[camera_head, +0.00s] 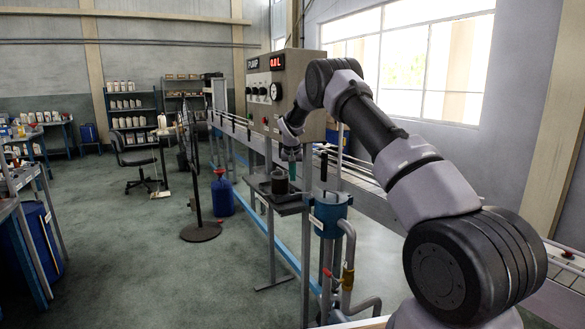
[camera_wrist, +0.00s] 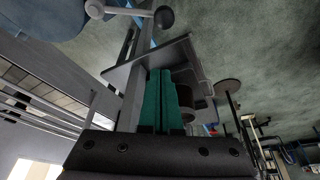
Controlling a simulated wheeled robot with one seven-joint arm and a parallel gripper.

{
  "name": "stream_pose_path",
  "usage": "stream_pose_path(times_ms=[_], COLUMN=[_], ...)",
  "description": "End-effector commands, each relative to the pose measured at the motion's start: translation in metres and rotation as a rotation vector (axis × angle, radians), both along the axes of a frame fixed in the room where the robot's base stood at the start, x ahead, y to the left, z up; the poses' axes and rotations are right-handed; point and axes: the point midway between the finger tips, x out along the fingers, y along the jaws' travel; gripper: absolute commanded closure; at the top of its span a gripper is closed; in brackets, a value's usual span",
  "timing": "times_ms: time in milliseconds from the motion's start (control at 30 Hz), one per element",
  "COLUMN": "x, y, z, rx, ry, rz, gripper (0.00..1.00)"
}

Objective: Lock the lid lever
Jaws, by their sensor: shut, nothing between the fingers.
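The lid lever (camera_head: 324,166) appears to be the upright rod with a black grip above the lidded blue canister (camera_head: 328,217), right of my gripper in the head view. In the wrist view a grey lever with a dark round knob (camera_wrist: 163,18) shows at the top, beside the blue canister (camera_wrist: 45,12). Whether the lid is latched I cannot tell. My gripper (camera_head: 292,170) points down, its green fingers together and empty; they also show in the wrist view (camera_wrist: 161,75). The fingers are apart from the lever, close to a dark pot (camera_head: 279,183).
The pot stands on a small dark shelf (camera_head: 256,184) beside the conveyor (camera_head: 245,130). The grey pump box (camera_head: 262,100) reads 0.0 L. A pipe with a red valve handle (camera_head: 348,277) is below the canister. Open floor (camera_head: 180,275) lies left.

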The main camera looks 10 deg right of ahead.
Motion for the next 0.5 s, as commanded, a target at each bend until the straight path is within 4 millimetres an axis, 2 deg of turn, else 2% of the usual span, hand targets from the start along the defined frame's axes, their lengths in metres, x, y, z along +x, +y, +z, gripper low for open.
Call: stream_pose_path(times_ms=[100, 300, 500], x=[0.006, -0.019, -0.031], y=[-0.002, 0.005, 0.008], z=[-0.020, -0.020, -0.023], rx=[0.000, -0.001, 0.000], ry=[0.001, 0.000, 0.000], rz=[0.000, 0.002, 0.001], gripper=[1.00, 1.00, 1.00])
